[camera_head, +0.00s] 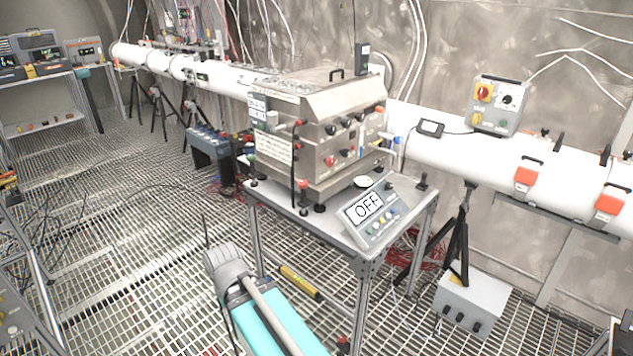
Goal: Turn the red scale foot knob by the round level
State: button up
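A steel box-like instrument (312,140) stands on a small metal-framed table in the middle. Red knobs show on it: one low at its near corner (303,185), one on its front face (330,161). A small round pale disc (363,182), perhaps the round level, lies on the tabletop to the right, behind a sloped panel reading OFF (368,207). I cannot tell for sure which red knob is the scale foot knob. No gripper fingers show. A teal and grey part at the bottom, likely my own arm, lies in front of the table.
A long white pipe (470,160) on tripods runs behind the table. A grey box (472,300) sits on the grating floor at right. A yellow spirit level (300,282) lies near the table legs. The grating at left centre is mostly clear, with some cables.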

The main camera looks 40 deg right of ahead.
aim_at(303, 184)
jog(key=z, duration=0.9)
